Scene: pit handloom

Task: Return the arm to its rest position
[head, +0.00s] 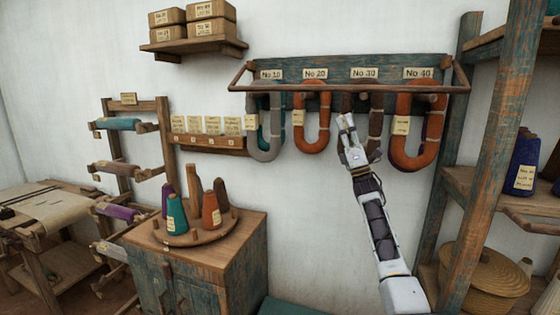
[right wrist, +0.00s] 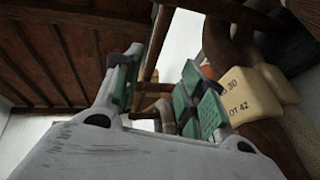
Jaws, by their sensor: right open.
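My right gripper (head: 350,130) is raised in front of the wall rack, just left of the brown hank (head: 376,116) under the "No 30" label. In the right wrist view its two fingers with green pads (right wrist: 158,88) stand apart with no yarn held between them. A cream tag (right wrist: 248,95) reading "30" and "LOT 42" is close beside the right finger; I cannot tell if they touch. My right arm (head: 378,220) reaches up from the lower right. My left gripper is in neither view.
The rack's front rail (head: 340,89) runs just above my gripper. Orange hanks hang at "No 20" (head: 312,145) and "No 40" (head: 412,160), a grey one (head: 264,152) at "No 10". A wooden shelf post (head: 495,150) stands right of my arm. A cabinet (head: 225,262) with cones stands left.

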